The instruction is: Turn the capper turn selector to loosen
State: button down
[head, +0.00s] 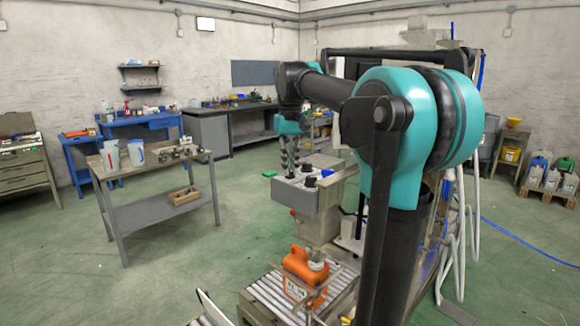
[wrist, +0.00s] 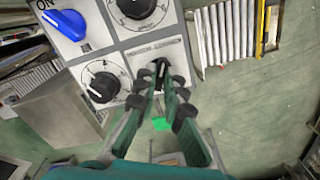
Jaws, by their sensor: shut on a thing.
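The capper turn selector (wrist: 160,68) is a small black knob on the grey control panel (wrist: 120,60), under a printed label too small to read surely. My gripper (wrist: 162,88) is shut on this knob, its dark fingers on both sides and hiding much of it. I cannot tell which way the knob points. In the head view my gripper (head: 289,170) reaches straight down onto the top of the grey control box (head: 318,200), and the selector itself is hidden there.
The panel also bears a blue knob (wrist: 68,25) marked ON and two black dial knobs (wrist: 103,86) (wrist: 136,6) close by. An orange jug (head: 303,272) stands on the roller conveyor (head: 262,290) below. A workbench (head: 155,162) is at left; green floor between is clear.

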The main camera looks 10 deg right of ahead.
dwell(0.4)
jog(key=c, duration=1.6)
grip_release()
jog(key=shift+r, duration=0.1)
notch_tip(320, 180, up, 12)
jog(key=shift+f, duration=0.1)
